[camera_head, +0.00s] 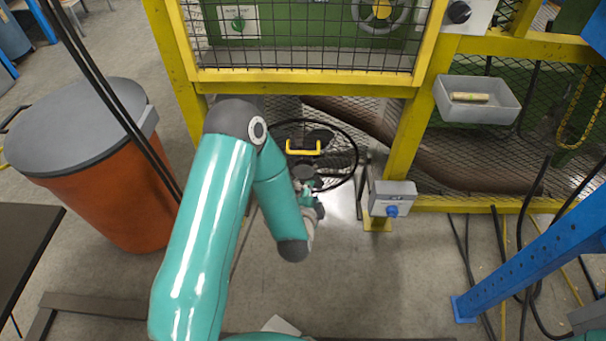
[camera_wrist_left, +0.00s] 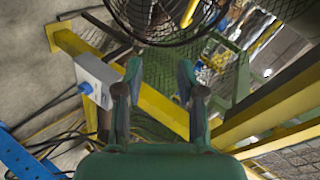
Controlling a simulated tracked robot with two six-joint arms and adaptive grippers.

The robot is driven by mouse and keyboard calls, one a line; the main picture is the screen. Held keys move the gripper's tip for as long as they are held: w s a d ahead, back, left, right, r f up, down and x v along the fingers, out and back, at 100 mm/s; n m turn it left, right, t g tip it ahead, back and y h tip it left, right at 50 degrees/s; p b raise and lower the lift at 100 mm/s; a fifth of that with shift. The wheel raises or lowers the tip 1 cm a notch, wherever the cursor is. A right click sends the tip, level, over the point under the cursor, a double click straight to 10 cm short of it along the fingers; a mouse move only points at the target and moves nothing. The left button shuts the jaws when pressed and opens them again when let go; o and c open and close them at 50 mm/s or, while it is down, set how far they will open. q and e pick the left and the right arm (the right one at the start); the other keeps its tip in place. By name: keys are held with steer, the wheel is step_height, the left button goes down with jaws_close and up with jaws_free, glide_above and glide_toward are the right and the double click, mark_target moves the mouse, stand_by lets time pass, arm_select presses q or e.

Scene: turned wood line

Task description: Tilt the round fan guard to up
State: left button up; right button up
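The round fan guard (camera_head: 355,152) is a black wire ring low in the opening of the yellow frame, with a yellow handle (camera_head: 304,148) on it. In the left wrist view the guard (camera_wrist_left: 150,14) fills the top middle and its yellow handle (camera_wrist_left: 189,12) hangs at the top edge. My left gripper (camera_head: 312,195) is just in front of the guard, partly hidden by its own arm. In the wrist view its fingers (camera_wrist_left: 160,76) are apart with nothing between them, pointing toward the guard, apart from the handle. My right gripper is not in view.
An orange bin (camera_head: 110,205) with a grey lid stands at left. A grey box with a blue knob (camera_head: 393,197) is right of the guard. A grey tray (camera_head: 450,110) hangs on the yellow frame (camera_head: 408,135). A blue beam (camera_head: 540,255) slants at right. Floor in front is partly clear.

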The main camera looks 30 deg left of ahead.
mark_target(303, 153)
arm_select(q)
steer(key=w+a+f+m+y+b, duration=0.1)
steer(key=w+a+b, duration=0.2)
steer(key=w+a, duration=0.1)
steer(key=w+a+f+t+y+b, duration=0.1)
steer(key=w+a+f+b, duration=0.1)
steer(key=w, duration=0.4)
steer(key=w+a+f+m+y+b, duration=0.1)
steer(key=w+a+b, duration=0.3)
steer(key=w+a, duration=0.1)
steer(key=shift+w+a+f+m+t, duration=0.1)
steer(key=shift+a+f+m+t, duration=0.1)
steer(key=shift+a, duration=0.25)
steer(key=shift+a+f+m+t, duration=0.1)
steer(key=shift+a+t, duration=0.1)
steer(key=shift+a, duration=0.2)
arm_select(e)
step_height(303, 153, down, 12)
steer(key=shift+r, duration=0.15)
arm_select(q)
jaws_close()
steer(key=shift+y, duration=0.3)
